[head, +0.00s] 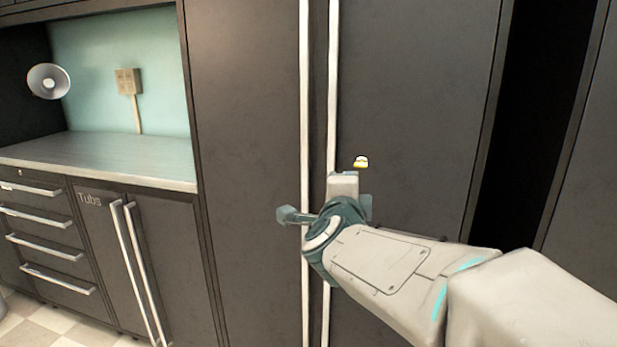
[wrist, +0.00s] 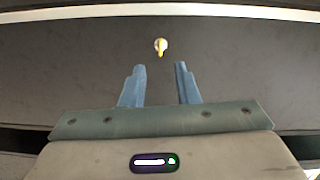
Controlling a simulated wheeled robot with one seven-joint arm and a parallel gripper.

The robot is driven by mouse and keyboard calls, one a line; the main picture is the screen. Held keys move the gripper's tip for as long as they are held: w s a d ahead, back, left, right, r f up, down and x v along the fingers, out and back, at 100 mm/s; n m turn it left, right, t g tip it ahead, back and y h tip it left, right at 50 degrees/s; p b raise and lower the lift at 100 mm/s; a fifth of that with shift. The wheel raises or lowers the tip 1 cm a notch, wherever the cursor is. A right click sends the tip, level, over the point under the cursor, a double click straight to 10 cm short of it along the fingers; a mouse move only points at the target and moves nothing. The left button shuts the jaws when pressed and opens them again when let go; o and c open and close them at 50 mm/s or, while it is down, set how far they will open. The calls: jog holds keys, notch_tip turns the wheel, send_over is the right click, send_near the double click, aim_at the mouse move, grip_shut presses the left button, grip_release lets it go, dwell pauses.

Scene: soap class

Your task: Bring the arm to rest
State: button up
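My gripper (wrist: 160,67) is open, its two blue fingers apart with nothing seen between them in the wrist view. In the head view my arm reaches in from the lower right, in front of tall dark cabinet doors, and the fingertips are hard to make out. A small yellow and white thing (wrist: 160,46) shows just past the fingertips in the wrist view. In the head view the small thing (head: 361,162) appears just above my gripper, against the dark door. I cannot tell what it is or whether it rests on anything.
Tall dark cabinet doors (head: 250,150) with long pale vertical handles (head: 305,100) stand close in front. At the left are a counter (head: 100,160), drawers (head: 40,230), a lower cabinet marked "Tubs" (head: 95,235), and a lamp (head: 48,81). A dark gap (head: 525,130) shows at the right.

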jog(key=s+a+n+g+y+p, duration=0.45)
jog(key=s+n+y+p, duration=0.25)
jog(key=n+p, duration=0.4)
jog(key=s+d+f+n+g+h+p, duration=0.1)
jog(key=s+d+n+g+p, duration=0.2)
jog(key=s, duration=0.5)
jog(key=s+d+f+n+g+h+p, duration=0.1)
jog(key=s+d+n+g+p, duration=0.3)
jog(key=s+n+g, duration=0.2)
jog(key=s, duration=0.2)
jog(key=shift+s+d+f+g+p, duration=0.2)
jog(key=shift+s+g+p, duration=0.15)
jog(key=shift+p, duration=0.05)
jog(key=shift+c, duration=0.3)
